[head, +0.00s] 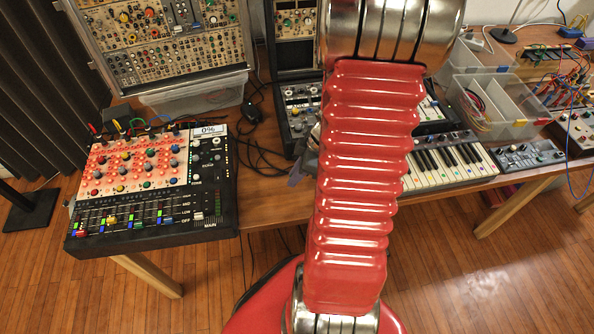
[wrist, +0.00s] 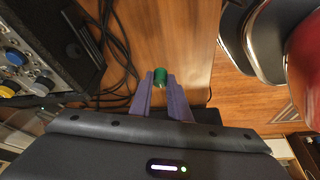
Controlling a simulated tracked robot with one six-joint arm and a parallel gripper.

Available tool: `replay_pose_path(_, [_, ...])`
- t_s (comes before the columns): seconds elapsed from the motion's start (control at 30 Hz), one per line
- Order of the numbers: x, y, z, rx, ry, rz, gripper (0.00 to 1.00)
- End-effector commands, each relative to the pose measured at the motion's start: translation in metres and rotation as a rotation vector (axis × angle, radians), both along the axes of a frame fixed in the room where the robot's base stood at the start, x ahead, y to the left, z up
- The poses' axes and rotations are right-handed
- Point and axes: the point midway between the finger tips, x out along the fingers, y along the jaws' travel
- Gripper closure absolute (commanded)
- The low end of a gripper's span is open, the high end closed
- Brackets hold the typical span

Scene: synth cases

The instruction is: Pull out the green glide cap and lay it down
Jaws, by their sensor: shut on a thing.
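In the wrist view, my gripper (wrist: 160,80) is shut on a small green cap (wrist: 159,73), held between the tips of its two purple fingers. The cap shows over the wooden table (wrist: 172,30), with bare wood around it. I cannot tell how high above the wood it is. In the head view my red arm hides most of the gripper; only a dark and purple part shows left of the arm, near the table's front edge. The cap cannot be seen there.
A mixer (head: 150,185) stands at the table's left end, a keyboard (head: 445,165) to the right of my arm. Black cables (wrist: 118,50) lie left of the gripper in the wrist view, beside a panel with knobs (wrist: 25,60). A clear tray (head: 495,100) stands at right.

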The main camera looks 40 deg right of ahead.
Motion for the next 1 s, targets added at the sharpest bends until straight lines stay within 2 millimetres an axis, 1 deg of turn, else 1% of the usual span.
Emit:
replay_pose_path(0.3, [0.0,0.001,-0.028,0.002,0.003,0.0,1.0])
replay_pose_path(0.5, [0.0,0.001,-0.041,0.001,0.002,0.002,1.0])
replay_pose_path(0.67, [0.0,0.001,-0.044,-0.001,0.002,0.001,1.0])
replay_pose_path(0.9, [0.0,0.001,-0.045,-0.001,0.001,0.003,1.0])
replay_pose_path(0.93, [0.0,0.001,-0.045,-0.001,0.001,0.003,0.83])
replay_pose_path(1.0, [0.0,0.001,-0.045,-0.001,0.001,0.003,0.78])
